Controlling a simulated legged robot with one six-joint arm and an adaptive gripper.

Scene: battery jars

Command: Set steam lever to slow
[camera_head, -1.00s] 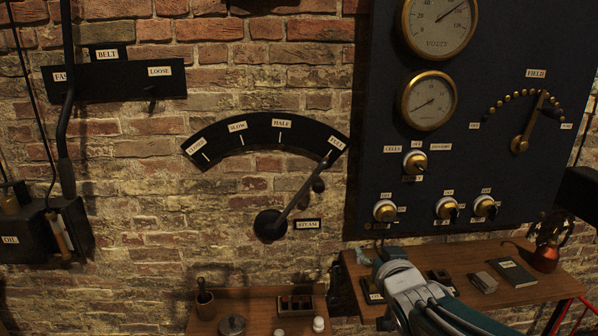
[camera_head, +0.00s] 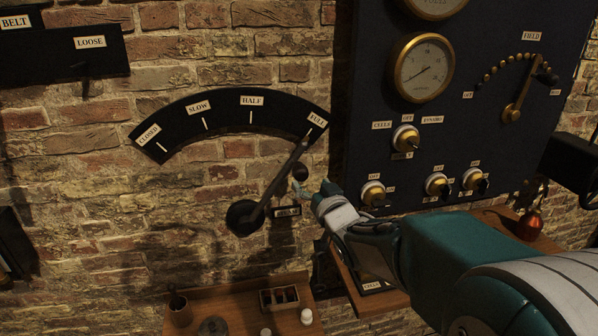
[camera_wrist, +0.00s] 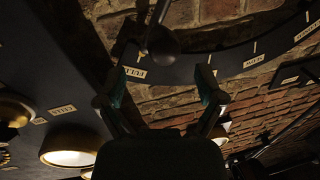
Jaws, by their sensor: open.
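The steam lever (camera_head: 275,188) is a dark arm on a round hub at lower left, with a ball knob (camera_head: 300,172) partway up. It points to FULL at the right end of the black arc plate (camera_head: 250,112), marked CLOSED, SLOW, HALF, FULL from left to right. My gripper (camera_head: 312,190) is just right of and below the knob, apparently apart from it. In the wrist view my gripper (camera_wrist: 162,82) has its two fingers spread with nothing between them. The dark knob (camera_wrist: 162,44) is ahead of the gap, near the FULL label (camera_wrist: 135,72).
The dark instrument panel (camera_head: 455,135) with gauges and brass switches is close on the right. A wooden shelf (camera_head: 235,308) with small jars stands below. The BELT plate (camera_head: 60,55) is at upper left.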

